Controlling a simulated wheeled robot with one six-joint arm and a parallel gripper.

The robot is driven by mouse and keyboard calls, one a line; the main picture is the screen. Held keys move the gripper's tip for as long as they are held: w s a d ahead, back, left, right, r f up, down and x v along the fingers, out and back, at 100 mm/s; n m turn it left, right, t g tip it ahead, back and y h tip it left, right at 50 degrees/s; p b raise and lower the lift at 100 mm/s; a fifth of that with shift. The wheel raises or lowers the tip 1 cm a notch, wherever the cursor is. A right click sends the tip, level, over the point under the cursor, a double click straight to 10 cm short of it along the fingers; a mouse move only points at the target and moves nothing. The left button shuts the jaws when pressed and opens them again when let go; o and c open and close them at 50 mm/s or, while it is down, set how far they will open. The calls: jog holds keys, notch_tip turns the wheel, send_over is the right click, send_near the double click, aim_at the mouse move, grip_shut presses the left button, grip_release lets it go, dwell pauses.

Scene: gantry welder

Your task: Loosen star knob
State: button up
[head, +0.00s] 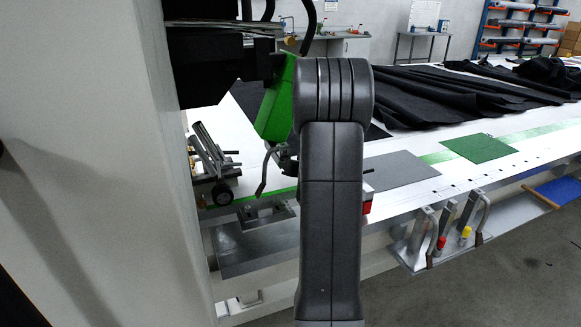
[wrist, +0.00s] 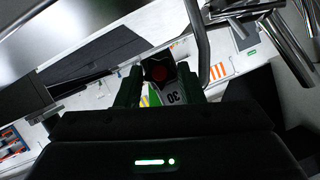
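In the wrist view a dark red round knob (wrist: 159,72) shows between the two fingers of my gripper (wrist: 158,84); its star shape is too dark to confirm. The fingers are apart, and I see no clear contact with the knob. In the head view my arm hides the gripper. A small red part (head: 367,207) shows at the arm's right edge by the table rim; I cannot tell if it is the same knob.
A green housing (head: 275,105) and a bent lever (head: 267,170) are close left of my arm. A metal fixture with a black wheel (head: 222,194) stands at the table's left end. Toggle clamps (head: 430,235) line the front edge. Dark fabric (head: 455,95) covers the table's back.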

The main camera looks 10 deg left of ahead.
jog(key=shift+f+b, duration=0.1)
jog(key=shift+b, duration=0.4)
jog(key=n+t+h+b, duration=0.1)
jog(key=n+b, duration=0.1)
jog(key=b, duration=0.4)
jog(key=n+h+b, duration=0.1)
jog(key=n+b, duration=0.1)
jog(key=b, duration=0.5)
jog(key=n+t+h+b, duration=0.1)
jog(key=n+b, duration=0.1)
jog(key=b, duration=0.4)
jog(key=shift+s+a+f+t+h+b, duration=0.25)
jog(key=shift+a+t+h+b, duration=0.05)
jog(key=shift+a+h+b, duration=0.1)
jog(key=shift+n+b, duration=0.4)
jog(key=shift+b, duration=1.05)
jog(key=n+t+b, duration=0.1)
jog(key=n+b, duration=0.1)
jog(key=b, duration=0.4)
jog(key=shift+h, duration=0.4)
jog(key=shift+r+n+t+b, duration=0.15)
jog(key=shift+n+t+b, duration=0.2)
jog(key=shift+b, duration=0.8)
